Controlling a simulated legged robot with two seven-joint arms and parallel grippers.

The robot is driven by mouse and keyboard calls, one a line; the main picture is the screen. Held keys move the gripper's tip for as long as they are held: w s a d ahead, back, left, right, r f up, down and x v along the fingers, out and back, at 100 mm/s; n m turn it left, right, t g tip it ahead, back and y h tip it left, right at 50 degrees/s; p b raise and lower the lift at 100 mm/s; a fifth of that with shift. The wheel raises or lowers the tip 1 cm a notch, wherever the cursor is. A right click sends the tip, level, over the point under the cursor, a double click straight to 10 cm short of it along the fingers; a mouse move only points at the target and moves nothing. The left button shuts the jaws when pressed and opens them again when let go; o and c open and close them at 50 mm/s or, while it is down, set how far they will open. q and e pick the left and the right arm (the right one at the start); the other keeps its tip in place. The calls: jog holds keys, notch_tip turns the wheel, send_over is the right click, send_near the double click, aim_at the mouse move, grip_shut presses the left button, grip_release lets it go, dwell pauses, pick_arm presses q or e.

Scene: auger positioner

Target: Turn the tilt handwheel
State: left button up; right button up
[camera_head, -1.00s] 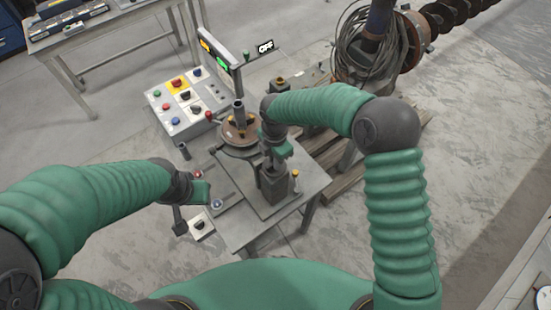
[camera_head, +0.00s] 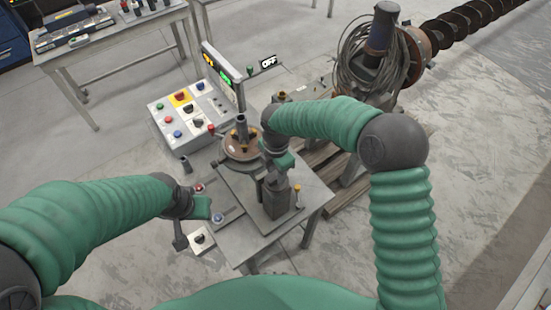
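A round brown wheel-like disc (camera_head: 238,148) with brass-coloured fittings and a dark central post sits on a machine on the grey metal table (camera_head: 245,245). I take it for the tilt handwheel, but its label is not visible. My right gripper (camera_head: 278,160) is at the right edge of the disc, pointing down above a dark block (camera_head: 276,195). Its fingers are mostly hidden by the wrist, so grip or contact cannot be told. My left gripper (camera_head: 204,208) is at the table's left edge, beside small knobs and clear of the disc. Its finger opening cannot be made out.
A control box (camera_head: 187,115) with coloured buttons stands behind left of the disc, with a display panel (camera_head: 222,75) and an "OFF" sign (camera_head: 268,62) nearby. A cable-wrapped auger drive (camera_head: 375,60) is behind right. A second bench (camera_head: 110,35) stands far left. Open floor lies left.

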aim_at(276, 176)
notch_tip(276, 176, up, 15)
jog(key=b, duration=0.3)
jog(key=shift+a, duration=0.15)
jog(key=shift+r, duration=0.1)
jog(key=s+d+f+m+t+b, duration=0.1)
jog(key=s+d+f+m+b, duration=0.4)
jog(key=s+d+f+m, duration=0.3)
jog(key=s+d+f+m+t+b, duration=0.1)
jog(key=s+d+f+m+b, duration=0.4)
jog(key=m, duration=1.2)
jog(key=s+d+f, duration=0.3)
jog(key=d+f, duration=0.3)
jog(key=f, duration=0.2)
jog(key=shift+s+d+t, duration=0.3)
jog(key=shift+s+d, duration=0.05)
jog(key=shift+s, duration=0.1)
jog(key=shift+d, duration=0.2)
